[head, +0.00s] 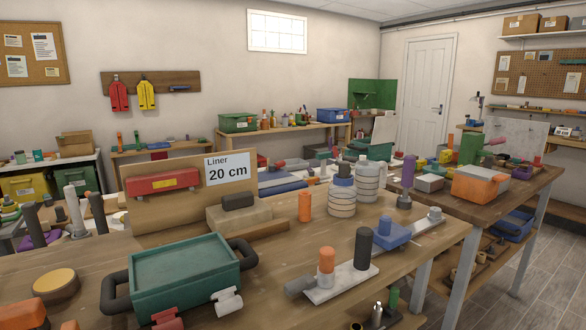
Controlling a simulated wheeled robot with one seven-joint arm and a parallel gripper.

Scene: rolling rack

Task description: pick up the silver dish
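I cannot make out a silver dish anywhere in the head view. A round dish-like thing (55,285) with a dark rim and a yellow-tan top lies at the left of the near workbench (420,240), but it is not silver. A small silvery upright piece (377,312) shows at the bottom edge, partly cut off. My gripper is not in view.
A teal box (185,272) with black side handles stands on the near bench. Behind it are a "Liner 20 cm" sign (228,169), ringed canisters (342,195) and an orange cylinder (305,206). A second bench (525,180) holding an orange toolbox (479,186) stands right.

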